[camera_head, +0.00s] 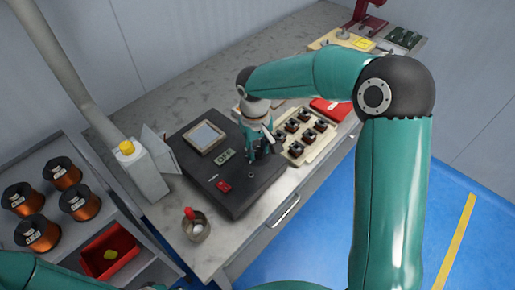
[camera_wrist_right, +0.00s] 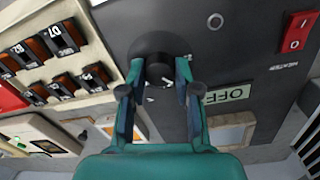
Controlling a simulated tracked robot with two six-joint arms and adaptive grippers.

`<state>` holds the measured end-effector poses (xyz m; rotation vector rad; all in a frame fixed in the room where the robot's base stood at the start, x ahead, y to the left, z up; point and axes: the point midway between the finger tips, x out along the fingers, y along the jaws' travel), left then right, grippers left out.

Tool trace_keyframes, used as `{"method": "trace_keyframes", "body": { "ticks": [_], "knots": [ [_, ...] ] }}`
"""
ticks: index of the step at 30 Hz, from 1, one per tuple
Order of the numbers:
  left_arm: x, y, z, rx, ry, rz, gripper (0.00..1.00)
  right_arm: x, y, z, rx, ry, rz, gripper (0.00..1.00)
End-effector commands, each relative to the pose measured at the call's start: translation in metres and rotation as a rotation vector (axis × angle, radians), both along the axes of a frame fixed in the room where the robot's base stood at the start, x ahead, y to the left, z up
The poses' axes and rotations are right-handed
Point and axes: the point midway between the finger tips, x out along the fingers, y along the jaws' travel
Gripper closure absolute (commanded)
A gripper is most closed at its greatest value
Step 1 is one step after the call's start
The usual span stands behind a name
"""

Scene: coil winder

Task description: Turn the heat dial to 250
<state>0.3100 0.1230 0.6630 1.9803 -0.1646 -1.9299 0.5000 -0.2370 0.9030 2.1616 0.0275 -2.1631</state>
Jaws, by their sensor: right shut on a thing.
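The heat dial (camera_wrist_right: 153,45) is a round black knob on the dark panel of the coil winder box (camera_head: 202,172). In the right wrist view my right gripper (camera_wrist_right: 158,78) has one finger on each side of it and is shut on it. The number the dial points at cannot be read. A small display (camera_wrist_right: 222,95) beside the dial reads OFF; it also shows in the head view (camera_head: 225,156). In the head view my right gripper (camera_head: 262,150) comes down on the panel and hides the dial. My left gripper is out of view.
A red rocker switch (camera_head: 223,186) sits on the same panel. A cream tray (camera_head: 318,140) of small coils stands close on the right. A cup with a red-topped item (camera_head: 194,228) is at the bench front. A shelf with copper spools (camera_head: 80,203) is at left.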

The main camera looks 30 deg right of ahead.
Motion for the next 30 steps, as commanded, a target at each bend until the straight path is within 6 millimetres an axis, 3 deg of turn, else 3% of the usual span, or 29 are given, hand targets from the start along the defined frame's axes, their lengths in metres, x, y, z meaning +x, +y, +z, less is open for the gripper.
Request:
{"method": "trace_keyframes", "body": {
  "ticks": [18,30],
  "knots": [
    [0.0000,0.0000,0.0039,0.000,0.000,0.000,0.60,0.0025,-0.0004,0.0038,-0.002,-0.014,0.573,1.00],
    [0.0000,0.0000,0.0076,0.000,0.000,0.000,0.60,0.0026,-0.0004,0.0038,-0.004,-0.015,0.817,1.00]
  ]
}}
